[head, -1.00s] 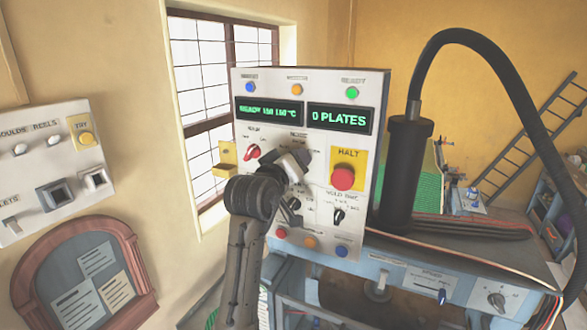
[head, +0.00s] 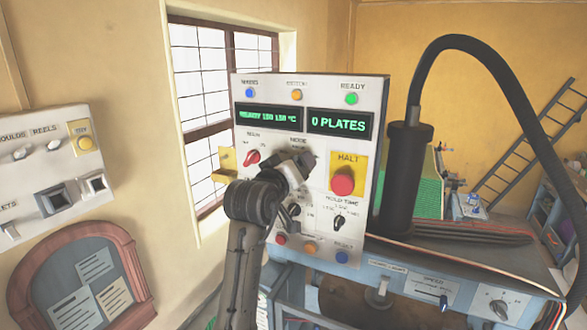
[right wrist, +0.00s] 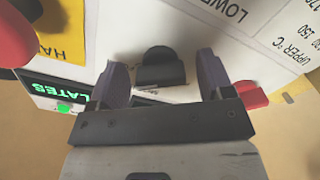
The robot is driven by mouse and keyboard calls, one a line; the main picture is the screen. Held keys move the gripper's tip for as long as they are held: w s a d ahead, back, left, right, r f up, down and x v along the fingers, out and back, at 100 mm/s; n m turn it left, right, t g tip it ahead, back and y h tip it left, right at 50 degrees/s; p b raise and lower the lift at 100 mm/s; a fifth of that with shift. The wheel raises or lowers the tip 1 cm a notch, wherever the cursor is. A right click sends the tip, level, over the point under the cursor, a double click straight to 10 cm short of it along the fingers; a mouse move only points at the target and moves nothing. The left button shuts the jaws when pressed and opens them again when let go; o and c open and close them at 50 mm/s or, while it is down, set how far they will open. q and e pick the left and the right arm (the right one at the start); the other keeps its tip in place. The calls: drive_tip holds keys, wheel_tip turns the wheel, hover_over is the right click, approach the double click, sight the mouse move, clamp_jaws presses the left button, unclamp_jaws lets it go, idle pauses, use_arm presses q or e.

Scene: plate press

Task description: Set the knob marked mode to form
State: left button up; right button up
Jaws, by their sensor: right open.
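The mode label (head: 298,141) shows in the head view on the white control panel, above my right gripper (head: 304,163), which hides the knob below it. In the right wrist view, which sees the panel upside down, a black knob (right wrist: 160,68) sits between the two spread fingers of my right gripper (right wrist: 161,78). The fingers stand apart from its sides. The label at this knob is mostly hidden by the gripper, so its pointer setting and the form mark cannot be read. My left gripper is not in view.
The hold time knob (head: 339,222) is lower right. A black column (head: 405,180) with a thick hose stands right of the panel.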

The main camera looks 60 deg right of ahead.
drive_tip(key=s+a+b, duration=0.1)
drive_tip(key=a+b, duration=0.3)
drive_tip(key=a, duration=0.9)
drive_tip(key=shift+a, duration=0.4)
